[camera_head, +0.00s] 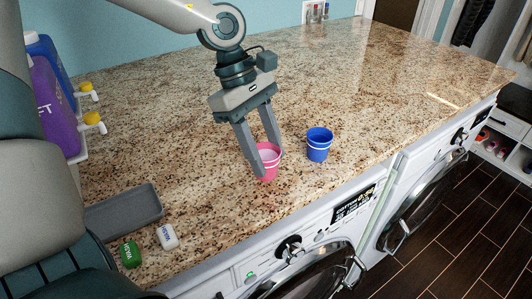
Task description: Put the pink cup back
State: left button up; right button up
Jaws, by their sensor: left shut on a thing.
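The pink cup (271,171) is upright at the front part of the granite counter, close to the front edge. My left gripper (264,165) reaches down from above with its fingers around the cup's wall and is shut on it. One finger covers the left part of the cup. I cannot tell whether the cup's base touches the counter. My right gripper is not in the picture.
A blue cup (319,145) stands just right of the pink cup. Detergent bottles (56,105) stand at the left. The counter (400,80) behind is clear.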

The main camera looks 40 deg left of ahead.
pick_arm(q)
jog(key=shift+f, duration=0.7)
jog(key=shift+w+f, duration=0.1)
jog(key=shift+f, duration=0.1)
jog(key=o, duration=1.1)
jog(key=shift+r, duration=0.25)
